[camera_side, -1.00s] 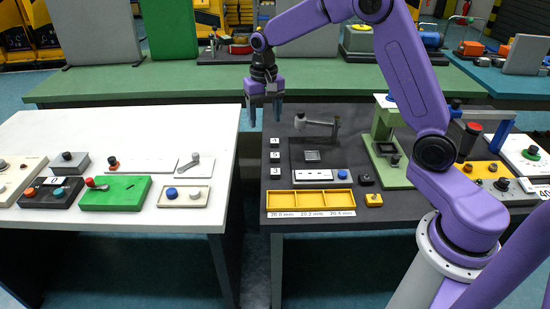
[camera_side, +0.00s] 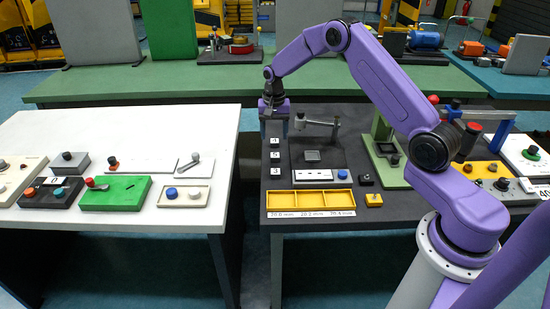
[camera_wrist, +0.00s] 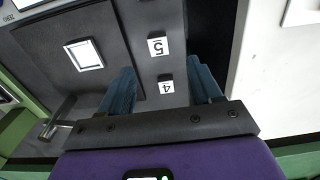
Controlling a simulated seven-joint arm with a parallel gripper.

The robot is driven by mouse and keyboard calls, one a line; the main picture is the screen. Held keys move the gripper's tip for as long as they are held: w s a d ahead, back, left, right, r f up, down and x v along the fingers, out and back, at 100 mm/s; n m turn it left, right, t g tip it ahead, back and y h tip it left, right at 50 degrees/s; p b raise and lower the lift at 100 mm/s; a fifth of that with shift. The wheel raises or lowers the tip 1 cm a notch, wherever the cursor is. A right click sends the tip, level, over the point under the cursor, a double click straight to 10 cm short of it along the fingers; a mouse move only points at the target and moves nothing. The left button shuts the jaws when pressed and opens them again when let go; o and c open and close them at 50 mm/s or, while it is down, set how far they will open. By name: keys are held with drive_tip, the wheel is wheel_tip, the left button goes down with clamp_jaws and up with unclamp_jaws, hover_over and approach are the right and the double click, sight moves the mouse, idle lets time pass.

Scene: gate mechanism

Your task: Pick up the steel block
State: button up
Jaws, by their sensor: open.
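The steel block (camera_side: 312,155) is a small grey square lying on a dark plate (camera_side: 328,165) on the dark table. In the wrist view, the block (camera_wrist: 85,54) shows a bright square face at the upper left. My gripper (camera_side: 274,131) is open and empty, with its blue fingers pointing down. It is above the table's back left part, to the left of and behind the block. In the wrist view, my gripper (camera_wrist: 162,70) has its fingers apart over the number tags, and the block lies beyond the left finger.
A grey swing arm on a post (camera_side: 317,123) stands behind the block. A green press frame (camera_side: 385,150) stands to the right. A gap separates the white table (camera_side: 120,150) at left.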

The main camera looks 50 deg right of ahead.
sight(275, 155)
drive_tip(key=shift+d+f, duration=0.2)
drive_tip(key=shift+f, duration=4.2)
clamp_jaws()
